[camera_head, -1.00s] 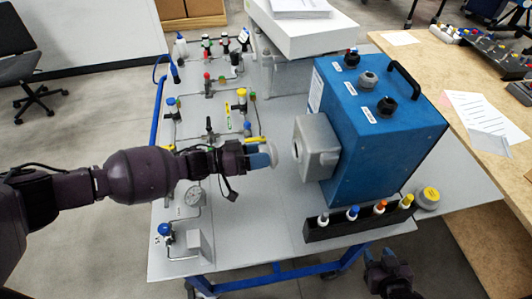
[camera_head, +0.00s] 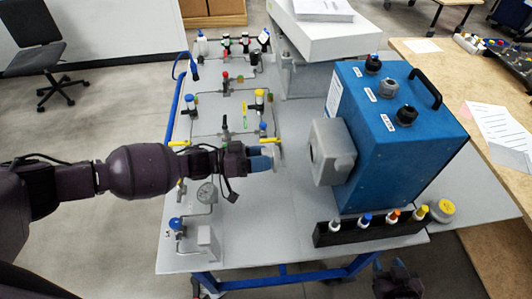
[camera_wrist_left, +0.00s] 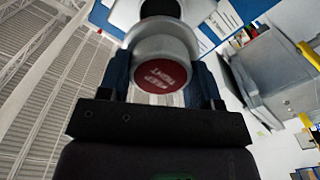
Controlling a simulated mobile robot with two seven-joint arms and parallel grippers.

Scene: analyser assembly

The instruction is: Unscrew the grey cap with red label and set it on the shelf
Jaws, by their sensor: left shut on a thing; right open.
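The grey cap with a red label (camera_wrist_left: 162,75) sits between the blue fingers of my left gripper (camera_wrist_left: 160,82) in the left wrist view. Its red face with white lettering points at the camera. In the head view my left gripper (camera_head: 266,158) is shut on the cap (camera_head: 278,153), above the grey table. The cap is held apart from the grey square housing (camera_head: 333,150) on the side of the blue analyser box (camera_head: 390,140), with a visible gap. My right gripper (camera_head: 398,283) is open and empty at the bottom edge, partly cut off. I cannot tell which surface is the shelf.
A black rack (camera_head: 372,230) with several coloured-cap vials stands at the table's front. A yellow-topped jar (camera_head: 442,210) is beside it. A white box (camera_head: 322,38) stands at the back. The front middle is clear.

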